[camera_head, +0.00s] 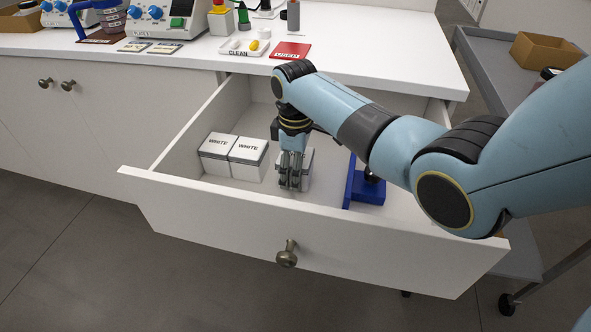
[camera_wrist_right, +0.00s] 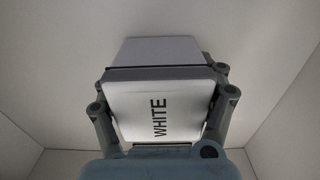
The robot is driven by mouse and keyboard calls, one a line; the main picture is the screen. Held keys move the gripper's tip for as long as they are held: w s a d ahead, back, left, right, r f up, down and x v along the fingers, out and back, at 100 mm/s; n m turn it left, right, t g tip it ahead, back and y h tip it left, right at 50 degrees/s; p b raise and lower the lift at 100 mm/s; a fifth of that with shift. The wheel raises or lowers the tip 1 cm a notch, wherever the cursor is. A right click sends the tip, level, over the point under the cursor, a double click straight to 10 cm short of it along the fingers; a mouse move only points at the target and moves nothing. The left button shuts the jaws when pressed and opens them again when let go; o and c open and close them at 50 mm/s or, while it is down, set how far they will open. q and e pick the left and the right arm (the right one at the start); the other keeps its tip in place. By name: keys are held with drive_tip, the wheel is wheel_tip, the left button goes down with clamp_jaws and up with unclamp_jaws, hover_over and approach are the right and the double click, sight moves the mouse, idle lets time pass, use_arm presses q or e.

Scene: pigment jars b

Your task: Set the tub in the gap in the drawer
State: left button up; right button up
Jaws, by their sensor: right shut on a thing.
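My right gripper (camera_head: 291,172) reaches down into the open drawer (camera_head: 200,200) and is shut on a white tub (camera_head: 308,170). In the right wrist view the held tub (camera_wrist_right: 158,105) has a pale lid marked WHITE between the two fingers. The tub is upright and low in the drawer; whether it touches the floor I cannot tell. Two more tubs marked WHITE (camera_head: 218,150) (camera_head: 248,154) stand side by side to its left, with a strip of drawer floor between. A blue divider (camera_head: 350,184) stands to its right. My left gripper is not in view.
The drawer's front panel with a round knob (camera_head: 287,254) is nearest. The worktop (camera_head: 400,60) behind holds instruments, a tray marked CLEAN (camera_head: 245,47) and a red card (camera_head: 290,50). A grey cart (camera_head: 490,70) with a cardboard box (camera_head: 548,52) stands at right.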

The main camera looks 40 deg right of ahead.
drive_tip(key=o, duration=1.4)
wheel_tip(320, 180, up, 12)
drive_tip(key=shift+r+p, duration=0.1)
drive_tip(key=shift+p, duration=1.1)
